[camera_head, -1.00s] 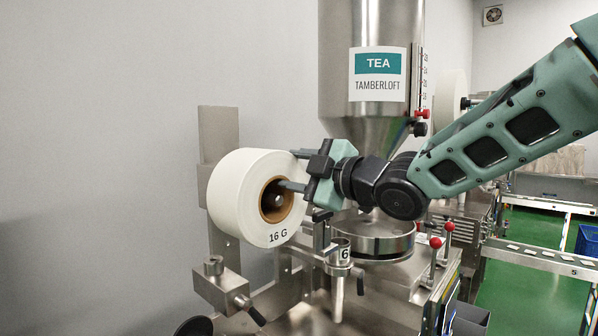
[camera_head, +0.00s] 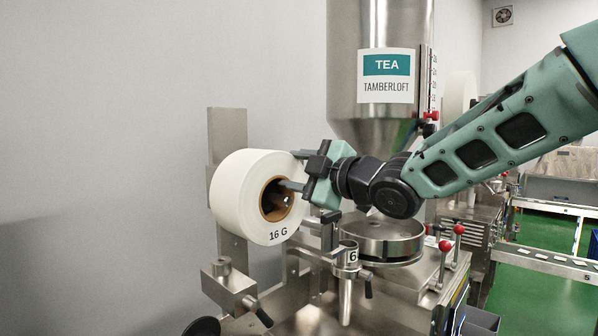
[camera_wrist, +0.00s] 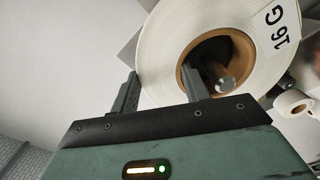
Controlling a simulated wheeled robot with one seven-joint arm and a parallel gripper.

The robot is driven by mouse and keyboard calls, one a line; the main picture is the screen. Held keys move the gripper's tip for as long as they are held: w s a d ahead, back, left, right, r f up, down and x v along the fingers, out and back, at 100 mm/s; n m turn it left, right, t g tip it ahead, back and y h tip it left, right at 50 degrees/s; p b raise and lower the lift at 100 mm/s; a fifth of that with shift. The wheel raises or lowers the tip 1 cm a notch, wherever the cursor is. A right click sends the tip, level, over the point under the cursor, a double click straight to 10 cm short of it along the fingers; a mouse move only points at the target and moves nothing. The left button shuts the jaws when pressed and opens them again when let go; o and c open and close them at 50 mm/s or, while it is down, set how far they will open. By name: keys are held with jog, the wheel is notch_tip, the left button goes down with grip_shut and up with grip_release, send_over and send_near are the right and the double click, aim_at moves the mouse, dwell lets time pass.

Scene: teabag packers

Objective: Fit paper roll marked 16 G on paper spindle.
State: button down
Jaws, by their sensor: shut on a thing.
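The white paper roll marked 16 G (camera_head: 236,192) stands on edge, its brown core (camera_head: 270,212) facing my camera, in front of a metal upright. My gripper (camera_head: 291,169) is shut on the roll's wall, one finger in the core and the other outside the rim. The wrist view shows the same grip (camera_wrist: 160,75) on the roll (camera_wrist: 160,50). A round metal end, seemingly the paper spindle (camera_wrist: 236,84), shows inside the core. How far the spindle reaches into the core is hidden.
The metal upright (camera_head: 228,130) rises behind the roll. A clamp block with a black lever (camera_head: 230,286) sits below it. The tube marked 6 (camera_head: 347,268) and round pan (camera_head: 375,240) lie right of the roll, under the tea hopper (camera_head: 378,25). A small roll (camera_wrist: 293,103) shows in the wrist view.

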jog(key=shift+w+a+r, duration=0.15)
jog(key=shift+w+a, duration=0.25)
jog(key=shift+a, duration=0.1)
jog(key=c, duration=0.6)
grip_release()
jog(key=shift+c, duration=0.2)
jog(key=shift+f, duration=0.25)
jog(key=b+v, duration=0.5)
jog(key=v, duration=1.2)
jog(key=shift+s, duration=0.2)
jog(key=shift+d, duration=0.15)
